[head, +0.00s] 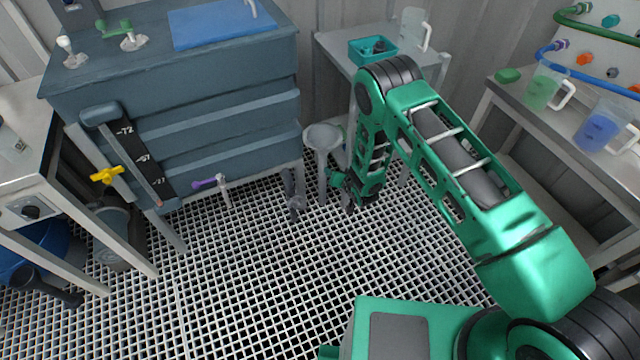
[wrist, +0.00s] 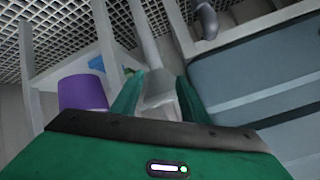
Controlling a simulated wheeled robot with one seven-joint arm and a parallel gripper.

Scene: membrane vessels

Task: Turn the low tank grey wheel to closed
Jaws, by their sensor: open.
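The blue-grey tank (head: 215,105) stands at the back left. Low at its right front, a dark grey fitting (head: 294,192) hangs over the floor grating; it may be the grey wheel, but its setting is too small to tell. A grey elbow-shaped part shows at the top of the wrist view (wrist: 207,20), beside the tank side (wrist: 255,75). My gripper (head: 350,187) hangs low, to the right of the grey fitting and apart from it. In the wrist view my gripper's fingers (wrist: 158,100) are spread, with a pale post behind them and nothing clearly held.
A pale round-topped stand (head: 322,137) is close behind my gripper. A purple-handled valve (head: 209,183) and a yellow-handled valve (head: 107,175) are farther left. A purple container (wrist: 82,92) shows in the wrist view. Tables stand at both sides; the grating (head: 230,270) in front is clear.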

